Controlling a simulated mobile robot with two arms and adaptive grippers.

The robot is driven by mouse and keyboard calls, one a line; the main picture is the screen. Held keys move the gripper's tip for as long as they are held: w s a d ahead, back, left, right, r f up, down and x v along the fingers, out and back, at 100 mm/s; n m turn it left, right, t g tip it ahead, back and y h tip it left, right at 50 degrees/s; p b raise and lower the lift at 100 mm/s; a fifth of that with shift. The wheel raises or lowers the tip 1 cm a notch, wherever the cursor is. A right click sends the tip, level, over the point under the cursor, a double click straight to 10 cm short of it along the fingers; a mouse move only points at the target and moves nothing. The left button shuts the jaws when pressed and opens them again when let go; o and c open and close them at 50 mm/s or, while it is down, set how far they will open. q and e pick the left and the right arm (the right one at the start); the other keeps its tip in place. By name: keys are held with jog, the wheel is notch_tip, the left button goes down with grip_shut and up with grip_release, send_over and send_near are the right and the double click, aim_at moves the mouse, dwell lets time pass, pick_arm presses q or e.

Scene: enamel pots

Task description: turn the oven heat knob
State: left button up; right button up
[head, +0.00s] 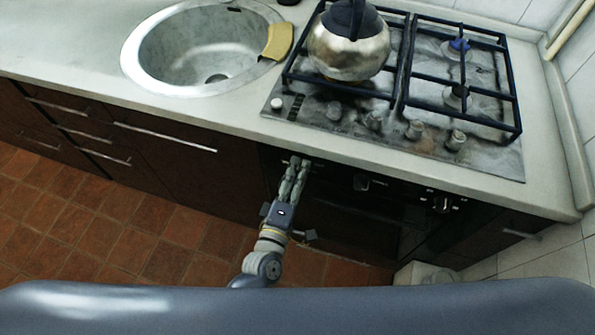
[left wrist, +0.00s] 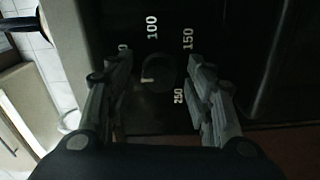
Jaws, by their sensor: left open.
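The oven heat knob (left wrist: 158,74) is dark and round, with a small pale pointer mark on its left part. It is on a dark panel with white numbers, 100, 150 and 250 legible, around it. My left gripper (left wrist: 159,62) is open, with one finger on each side of the knob; whether they touch it I cannot tell. In the head view my left gripper (head: 298,163) reaches the oven's front panel just under the counter edge. There the fingers hide the knob. My right gripper is not in view.
Above the panel, a stained gas hob (head: 440,140) has several top knobs and black grates. A metal kettle (head: 348,50) stands on it. The tiled floor (head: 120,235) is clear.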

pick_arm(q)
jog(key=v, duration=1.1)
jog(key=shift+s, duration=0.2)
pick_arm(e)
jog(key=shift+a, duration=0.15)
